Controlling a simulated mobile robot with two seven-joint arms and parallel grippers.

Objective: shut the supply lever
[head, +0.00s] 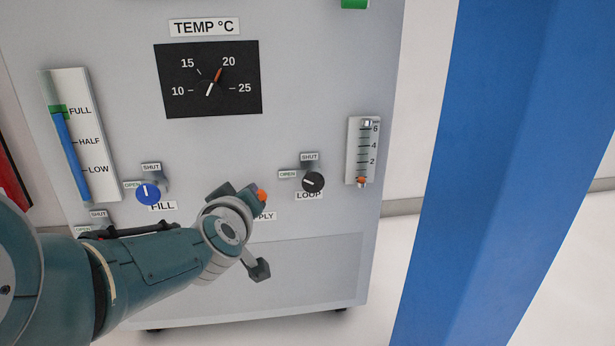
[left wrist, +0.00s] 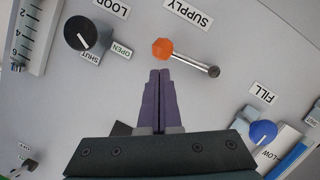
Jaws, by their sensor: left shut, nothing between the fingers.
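The supply lever has an orange end (left wrist: 162,48) and a metal rod (left wrist: 195,63) that runs down to the right in the left wrist view. In the head view only its orange end (head: 262,195) shows clearly, since my left gripper hides the rest. The SUPPLY label (left wrist: 188,14) is readable upside down in the wrist view and partly covered in the head view (head: 265,216). My left gripper (left wrist: 160,73) is shut and empty, its fingertips close to the orange end; I cannot tell whether they touch. It also shows in the head view (head: 250,193). My right gripper is not in view.
The blue FILL knob (head: 148,194) is left of my gripper and the black LOOP knob (head: 312,182) right of it. A flow gauge (head: 363,152), a level gauge (head: 79,135) and a temperature dial (head: 208,79) are on the panel. A blue post (head: 480,170) stands at the right.

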